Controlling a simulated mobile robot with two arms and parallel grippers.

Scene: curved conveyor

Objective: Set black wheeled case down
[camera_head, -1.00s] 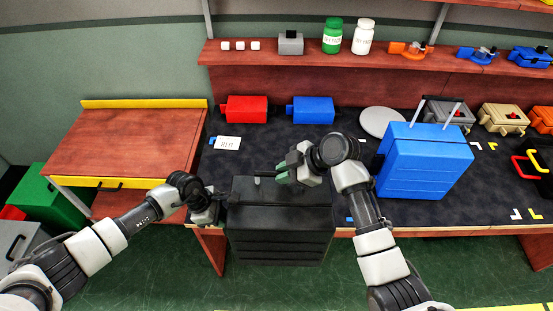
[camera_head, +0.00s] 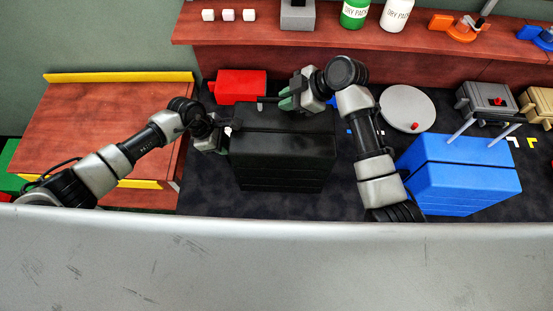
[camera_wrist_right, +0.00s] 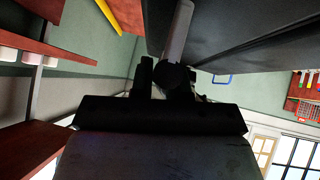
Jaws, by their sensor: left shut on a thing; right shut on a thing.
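The black wheeled case (camera_head: 283,160) is in the middle of the head view, upright over the dark tabletop (camera_head: 355,195). I cannot tell whether its underside touches the top. My left gripper (camera_head: 222,139) is shut on the case at its upper left edge. My right gripper (camera_head: 287,102) is shut on the case's handle at the upper back. In the right wrist view the right gripper (camera_wrist_right: 168,75) is dark against a grey handle bar (camera_wrist_right: 178,35), with the case's dark side (camera_wrist_right: 235,30) beside it. The case's bottom and back are hidden.
A red box (camera_head: 240,85) stands just behind the case. A blue case (camera_head: 455,175) with raised handle bars is to the right, beside my right arm. A round grey plate (camera_head: 407,108) lies behind it. A scratched grey surface (camera_head: 270,265) fills the bottom of the view.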

